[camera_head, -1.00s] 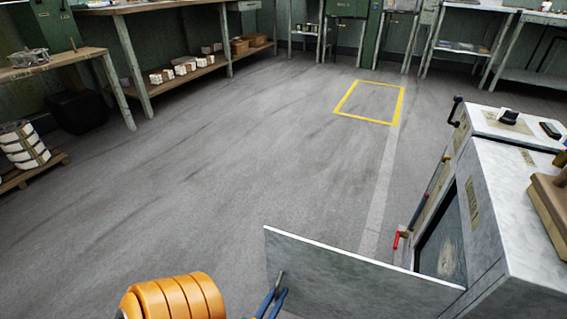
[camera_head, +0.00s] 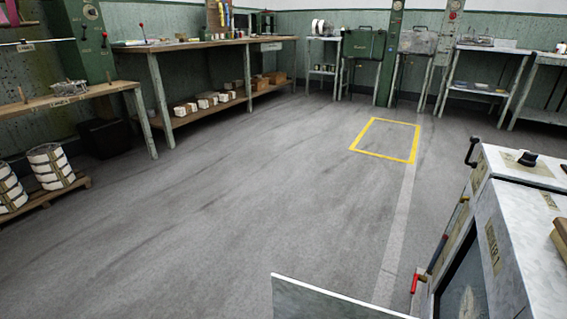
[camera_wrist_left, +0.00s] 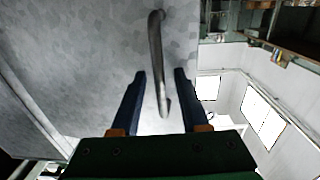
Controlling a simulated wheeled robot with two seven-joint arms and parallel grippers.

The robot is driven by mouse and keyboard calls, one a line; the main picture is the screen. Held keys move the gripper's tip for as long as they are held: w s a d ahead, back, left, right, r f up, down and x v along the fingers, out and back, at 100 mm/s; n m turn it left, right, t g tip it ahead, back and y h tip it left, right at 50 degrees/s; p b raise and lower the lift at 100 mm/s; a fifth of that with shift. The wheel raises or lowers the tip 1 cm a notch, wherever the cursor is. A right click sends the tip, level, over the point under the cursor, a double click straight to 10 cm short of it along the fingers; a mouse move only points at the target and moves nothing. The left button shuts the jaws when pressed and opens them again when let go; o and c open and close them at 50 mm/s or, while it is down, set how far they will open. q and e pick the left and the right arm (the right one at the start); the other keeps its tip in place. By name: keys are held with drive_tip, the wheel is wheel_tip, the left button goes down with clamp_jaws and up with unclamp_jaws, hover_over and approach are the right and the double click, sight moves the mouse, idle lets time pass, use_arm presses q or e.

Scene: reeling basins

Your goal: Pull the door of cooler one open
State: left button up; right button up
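The cooler (camera_head: 508,240) is a pale metal cabinet at the right of the head view, with a label ending in "1" on its side. Its door (camera_head: 318,301) stands swung out from the front at the bottom of the head view, cut off by the frame edge. A dark opening shows behind it. In the left wrist view the door's grey panel (camera_wrist_left: 85,45) carries a curved metal handle (camera_wrist_left: 156,55). My left gripper (camera_wrist_left: 159,80) is open, with the handle's end between its two fingers and gaps on both sides. My right gripper is not in view.
A red-tipped lever (camera_head: 415,283) is on the cooler's near front edge. Open grey floor (camera_head: 230,200) lies left of the door, with a yellow floor square (camera_head: 352,148) farther back. Workbenches (camera_head: 200,45) line the walls; a pallet (camera_head: 45,197) with white-banded reels stands at left.

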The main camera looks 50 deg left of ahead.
use_arm(q)
drive_tip(key=v, duration=0.7)
drive_tip(key=shift+s, duration=0.15)
